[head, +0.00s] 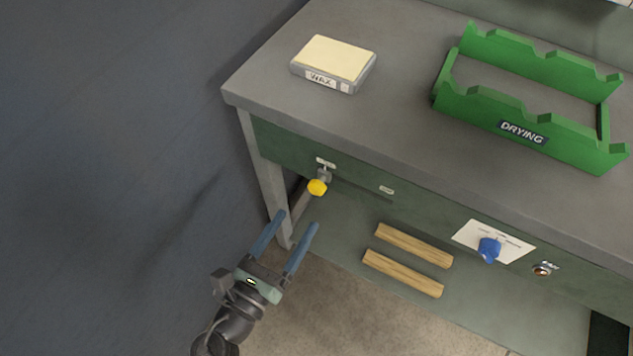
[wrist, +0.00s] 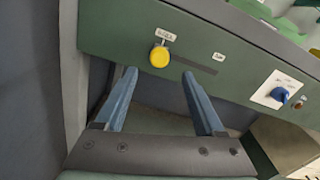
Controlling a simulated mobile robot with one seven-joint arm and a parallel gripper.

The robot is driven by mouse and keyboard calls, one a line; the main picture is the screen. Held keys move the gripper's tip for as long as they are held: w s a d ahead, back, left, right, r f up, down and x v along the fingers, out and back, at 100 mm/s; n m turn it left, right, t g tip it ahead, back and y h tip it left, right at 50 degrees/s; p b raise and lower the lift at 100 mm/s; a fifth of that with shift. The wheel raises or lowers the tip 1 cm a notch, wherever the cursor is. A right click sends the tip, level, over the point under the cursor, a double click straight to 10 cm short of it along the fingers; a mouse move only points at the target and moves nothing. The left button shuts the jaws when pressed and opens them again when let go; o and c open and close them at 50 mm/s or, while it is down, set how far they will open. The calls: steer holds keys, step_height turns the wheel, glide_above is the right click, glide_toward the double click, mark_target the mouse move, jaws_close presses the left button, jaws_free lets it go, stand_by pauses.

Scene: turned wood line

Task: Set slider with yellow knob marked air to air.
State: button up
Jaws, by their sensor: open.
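The slider's yellow knob (head: 317,187) sticks out from the green front panel under the worktop, at the left end of its slot. It also shows in the wrist view (wrist: 159,57), with a small white label above it. A second small label (head: 387,190), too small to read for sure, sits on the panel to the right, near the other end of the slot; it shows in the wrist view too (wrist: 218,56). My gripper (head: 297,219) is open and empty, in front of the panel and short of the knob. In the wrist view the knob appears between and beyond the fingertips (wrist: 159,74).
A blue knob (head: 488,250) on a white plate and a small round button (head: 542,269) are farther right on the panel. Two wooden bars (head: 414,245) lie below. A wax block (head: 334,62) and a green drying rack (head: 522,131) stand on the worktop. Left is clear floor.

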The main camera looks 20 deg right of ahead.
mark_target(314, 191)
steer(key=b+x, duration=0.1)
steer(key=x, duration=0.8)
steer(key=shift+w+d, duration=0.3)
steer(key=shift+c, duration=0.3)
jaws_close()
steer(key=shift+a, duration=0.1)
stand_by(0.5)
